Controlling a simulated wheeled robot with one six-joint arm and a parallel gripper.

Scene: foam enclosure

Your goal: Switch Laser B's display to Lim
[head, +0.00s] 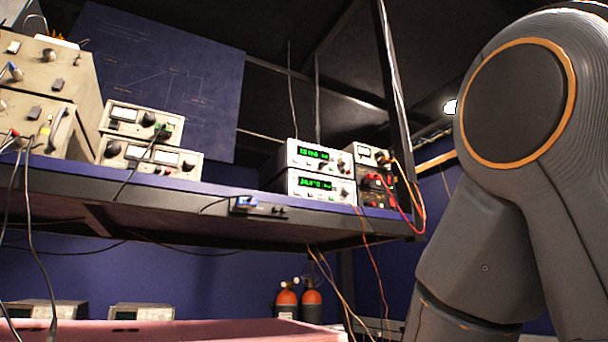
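Two white instruments with lit green displays are stacked on the raised shelf, right of the middle. The upper display (313,154) and the lower display (315,183) show green characters too small to read surely. Each unit has knobs or buttons right of its display. I cannot tell from any label which one, if either, is Laser B, and I see no readable Lim marking. My gripper is out of view; only a grey part of my arm with an orange ring fills the right side.
The shelf (180,187) carries beige instruments (50,90) at left, white metered units (140,122), and a unit with red and orange cables (372,180) at right. A dark post rises at its right end. Below are a pink surface (180,332) and orange cylinders (287,302). Cables hang down.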

